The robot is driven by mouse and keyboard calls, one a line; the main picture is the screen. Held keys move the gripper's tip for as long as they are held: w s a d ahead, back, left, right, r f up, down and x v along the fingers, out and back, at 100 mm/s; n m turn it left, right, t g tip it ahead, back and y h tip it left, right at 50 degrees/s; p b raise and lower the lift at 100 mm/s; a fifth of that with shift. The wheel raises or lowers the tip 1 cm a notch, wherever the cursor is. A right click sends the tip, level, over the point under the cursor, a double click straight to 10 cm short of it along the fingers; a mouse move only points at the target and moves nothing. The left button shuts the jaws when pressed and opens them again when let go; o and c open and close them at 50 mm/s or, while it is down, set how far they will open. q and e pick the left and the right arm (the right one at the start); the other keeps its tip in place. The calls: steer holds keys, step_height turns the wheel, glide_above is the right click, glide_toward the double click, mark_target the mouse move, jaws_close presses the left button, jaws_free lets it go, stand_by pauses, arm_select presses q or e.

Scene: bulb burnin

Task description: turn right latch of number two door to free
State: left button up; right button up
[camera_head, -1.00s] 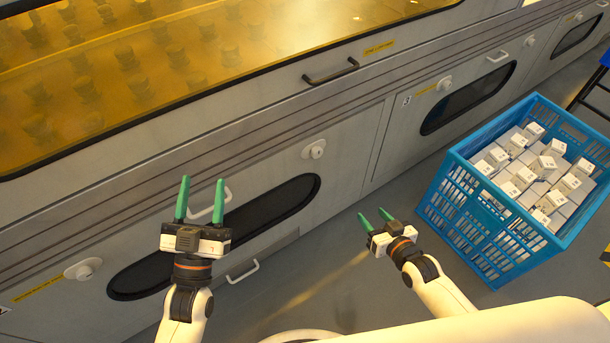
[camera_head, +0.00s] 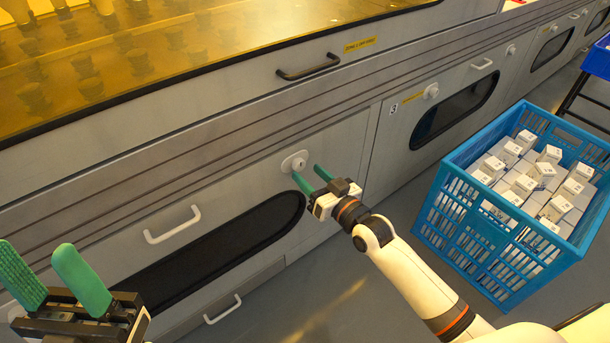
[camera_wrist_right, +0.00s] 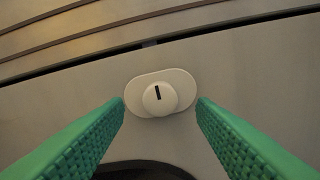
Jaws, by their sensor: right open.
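The right latch (camera_head: 295,162) of the door is a round white knob on an oval white plate, at the door's upper right corner. In the right wrist view the latch (camera_wrist_right: 160,97) shows a dark upright mark and lies between and beyond my fingertips. My right gripper (camera_head: 312,176) is open, its green fingers pointing at the latch from close by. I cannot tell whether they touch it. The door (camera_head: 130,225) is grey with a white handle (camera_head: 172,225) and a dark oval window (camera_head: 215,245). My left gripper (camera_head: 66,277) is open and empty at the lower left.
A blue crate (camera_head: 470,222) with several white boxes stands on the floor at right. The neighbouring door marked 3 has its own latch (camera_head: 431,91). A black handle (camera_head: 308,66) sticks out above. A lower white handle (camera_head: 222,309) is under the door.

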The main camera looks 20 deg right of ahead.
steer(key=shift+x, duration=1.35)
jaws_close()
